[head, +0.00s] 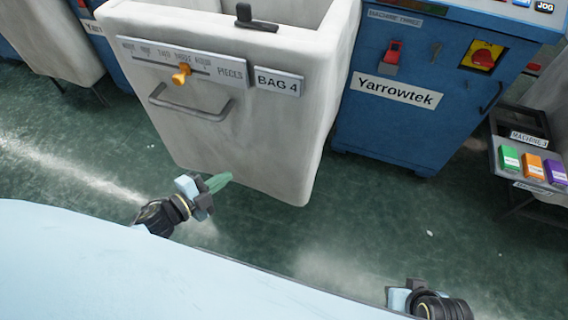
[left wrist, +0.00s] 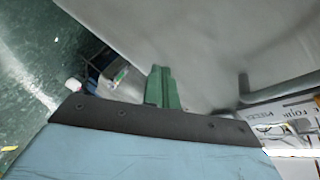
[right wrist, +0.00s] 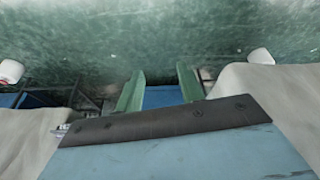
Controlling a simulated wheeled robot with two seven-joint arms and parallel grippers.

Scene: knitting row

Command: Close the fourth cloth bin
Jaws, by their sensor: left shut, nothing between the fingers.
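The fourth cloth bin (head: 240,135), labelled BAG 4 (head: 278,81), is off-white and stands at the upper middle of the head view. It juts out past the blue machine beside it, and its open top shows. Its front has a grey bar handle (head: 187,110) and an orange slider knob (head: 181,75). My left gripper (head: 220,181) is shut and empty, low before the bin's front face; whether it touches is unclear. In the left wrist view its green fingers (left wrist: 162,85) are together. My right gripper (right wrist: 160,72) is open and empty, its fingers apart over the floor.
A blue Yarrowtek machine (head: 400,125) with a red and yellow switch (head: 483,56) stands right of the bin. Another pale bin (head: 62,40) is at upper left. Green floor (head: 400,220) lies clear in front.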

